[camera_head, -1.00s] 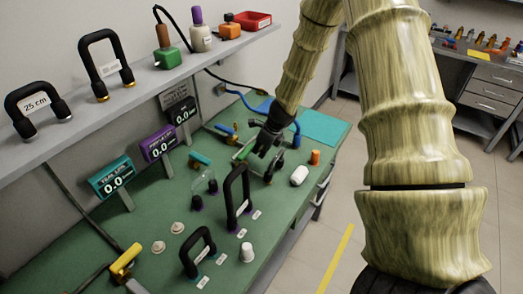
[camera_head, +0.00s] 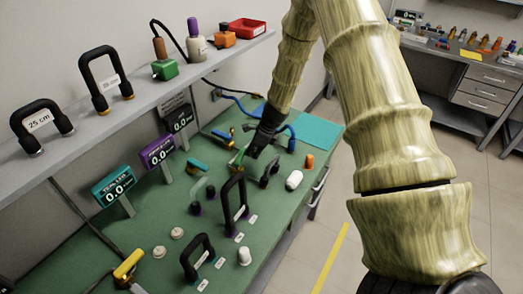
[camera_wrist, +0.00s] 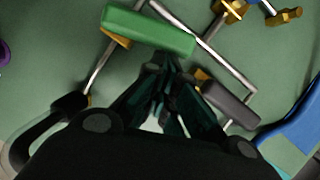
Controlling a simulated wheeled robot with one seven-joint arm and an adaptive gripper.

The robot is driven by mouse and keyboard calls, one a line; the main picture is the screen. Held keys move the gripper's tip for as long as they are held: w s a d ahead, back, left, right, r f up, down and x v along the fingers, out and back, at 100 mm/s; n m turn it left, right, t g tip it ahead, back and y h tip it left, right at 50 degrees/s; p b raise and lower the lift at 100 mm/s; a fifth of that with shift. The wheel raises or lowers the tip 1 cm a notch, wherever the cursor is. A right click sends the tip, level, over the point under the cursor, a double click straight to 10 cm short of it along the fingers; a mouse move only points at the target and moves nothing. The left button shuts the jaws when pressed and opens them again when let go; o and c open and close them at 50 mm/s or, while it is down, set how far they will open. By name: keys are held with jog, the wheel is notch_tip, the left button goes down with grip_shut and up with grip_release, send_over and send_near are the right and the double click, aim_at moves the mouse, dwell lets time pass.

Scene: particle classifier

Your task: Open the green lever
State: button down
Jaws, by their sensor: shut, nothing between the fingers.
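The green lever (camera_wrist: 148,30) is a green bar handle on thin metal rods, at the top of the wrist view. A small part of it shows in the head view (camera_head: 238,157). My gripper (camera_wrist: 165,70) is shut and empty, with its fingertips just below the green bar in the wrist view; I cannot tell whether they touch it. In the head view my gripper (camera_head: 247,158) is low over the green bench, beside the lever. My gripper partly hides the lever there.
A dark handle (camera_wrist: 230,104) lies right of the fingers, with brass fittings (camera_wrist: 230,12) above. Black arched handles (camera_head: 235,203) stand in front on the green bench (camera_head: 215,270). A white cylinder (camera_head: 294,180) and an orange one (camera_head: 309,160) stand to the right.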

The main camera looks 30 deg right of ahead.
aim_at(243, 148)
jog(key=w+n, duration=0.2)
jog(key=n, duration=0.1)
jog(key=shift+a+g+y+p, duration=0.15)
jog(key=shift+g+y+p, duration=0.15)
jog(key=shift+g, duration=0.1)
jog(key=w+n, duration=0.1)
jog(key=a+n+g, duration=0.1)
jog(key=n, duration=0.1)
jog(key=w+n+b, duration=0.1)
jog(key=shift+w+a+f+g+y, duration=0.15)
jog(key=shift+w+a+g+y, duration=0.15)
jog(key=a+n, duration=0.1)
jog(key=n, duration=0.1)
jog(key=w+a+n+g+b, duration=0.1)
jog(key=n, duration=0.1)
jog(key=shift+w+b, duration=0.2)
jog(key=shift+b, duration=0.1)
jog(key=shift+w+a+n+g+b, duration=0.2)
jog(key=shift+a+n+g+b, duration=0.15)
jog(key=shift+a+n, duration=0.35)
jog(key=shift+w+a+n+g+b, duration=0.25)
jog(key=shift+a+n+g, duration=0.15)
jog(key=shift+n, duration=0.6)
jog(key=shift+r, duration=0.2)
jog(key=p+v, duration=0.4)
jog(key=v, duration=0.6)
jog(key=shift+p, duration=0.4)
jog(key=shift+a, duration=0.1)
